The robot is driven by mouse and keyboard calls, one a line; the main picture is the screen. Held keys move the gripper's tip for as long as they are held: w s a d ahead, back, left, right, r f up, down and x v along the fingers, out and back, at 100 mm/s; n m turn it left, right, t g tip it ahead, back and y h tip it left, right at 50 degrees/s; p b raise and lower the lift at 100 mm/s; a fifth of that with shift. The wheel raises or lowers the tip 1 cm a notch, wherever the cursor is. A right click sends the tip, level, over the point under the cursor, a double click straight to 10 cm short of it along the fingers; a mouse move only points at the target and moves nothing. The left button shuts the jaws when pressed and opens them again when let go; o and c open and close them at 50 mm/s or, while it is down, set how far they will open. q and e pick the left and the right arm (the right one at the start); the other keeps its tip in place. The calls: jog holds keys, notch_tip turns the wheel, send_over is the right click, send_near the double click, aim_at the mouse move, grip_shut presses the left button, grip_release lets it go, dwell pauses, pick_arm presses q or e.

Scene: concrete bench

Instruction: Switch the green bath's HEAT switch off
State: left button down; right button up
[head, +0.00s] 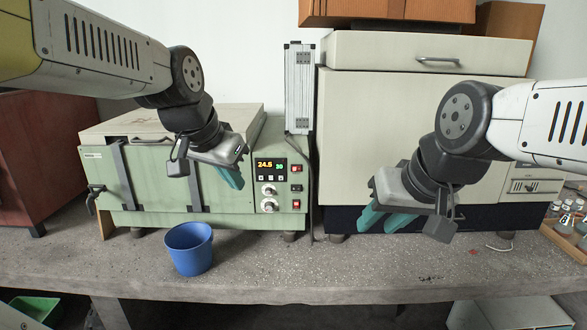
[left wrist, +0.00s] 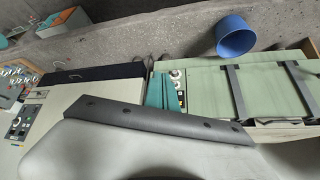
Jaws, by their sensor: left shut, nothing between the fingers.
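The green bath (head: 152,180) stands on the bench at left. Its control panel (head: 283,180) has a lit display reading 24.5 and 30, two knobs and red switches, an upper one (head: 297,168) and a lower one (head: 297,204). Their labels are too small to read, so I cannot tell which is HEAT or its position. My left gripper (head: 236,176) is shut and empty, in front of the bath, left of the panel and apart from the switches. In the left wrist view its fingers (left wrist: 161,92) partly cover the panel (left wrist: 178,85). My right gripper (head: 382,217) is open and empty.
A blue cup (head: 189,249) stands on the bench before the bath. A large cream cabinet (head: 400,120) stands right of the bath, behind my right gripper. A silver case (head: 299,90) stands upright between them. The front strip of bench (head: 300,275) is mostly clear.

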aim_at(296, 169)
pick_arm(q)
jog(key=w+d+f+m, duration=0.1)
jog(key=w+d+m, duration=0.1)
jog(key=w, duration=0.6)
jog(key=w+d+f+m+h, duration=0.1)
jog(key=w+d+f+m, duration=0.1)
jog(key=w+m, duration=0.3)
jog(key=w+d+f+m, duration=0.1)
jog(key=w+d+m, duration=0.2)
jog(key=w, duration=0.9)
jog(key=shift+w+d+f+h, duration=0.3)
jog(key=shift+w+d+h, duration=0.1)
jog(key=shift+d, duration=0.25)
jog(key=shift+f, duration=0.1)
jog(key=w+d+f, duration=0.2)
jog(key=w+f, duration=0.5)
jog(key=w, duration=0.2)
jog(key=shift+d+f, duration=0.3)
jog(key=shift+f, duration=0.1)
